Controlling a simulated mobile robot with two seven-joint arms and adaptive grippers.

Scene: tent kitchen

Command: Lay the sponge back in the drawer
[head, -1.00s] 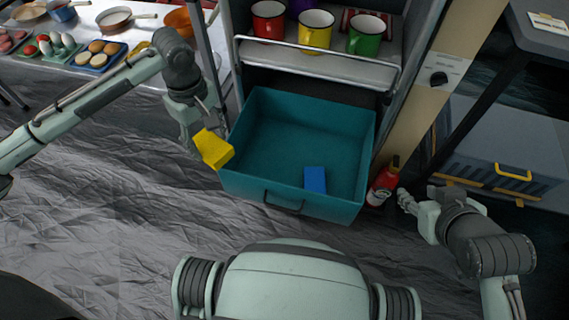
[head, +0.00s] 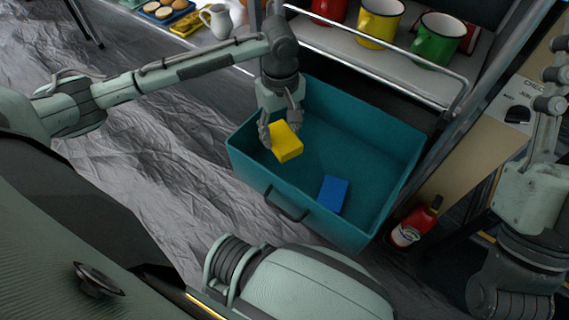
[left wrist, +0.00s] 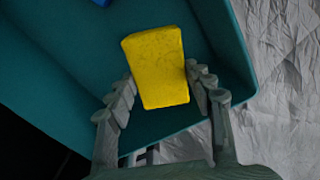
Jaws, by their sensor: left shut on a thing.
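The yellow sponge (head: 286,142) is held between the fingers of my left gripper (head: 280,134), over the left part of the open teal drawer (head: 262,187). In the left wrist view the sponge (left wrist: 157,66) sits between the two fingers of the gripper (left wrist: 160,80), with the drawer (left wrist: 60,85) floor and walls behind it. I cannot tell how far it is above the drawer floor. My right gripper (head: 553,88) is at the right edge, empty as far as it shows; its finger opening is unclear.
A blue block (head: 333,194) lies on the drawer floor, right of the sponge. A red bottle (head: 413,225) stands outside the drawer's right side. Above the drawer, a railed shelf (head: 400,65) holds a yellow mug (head: 380,22) and a green mug (head: 436,38).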

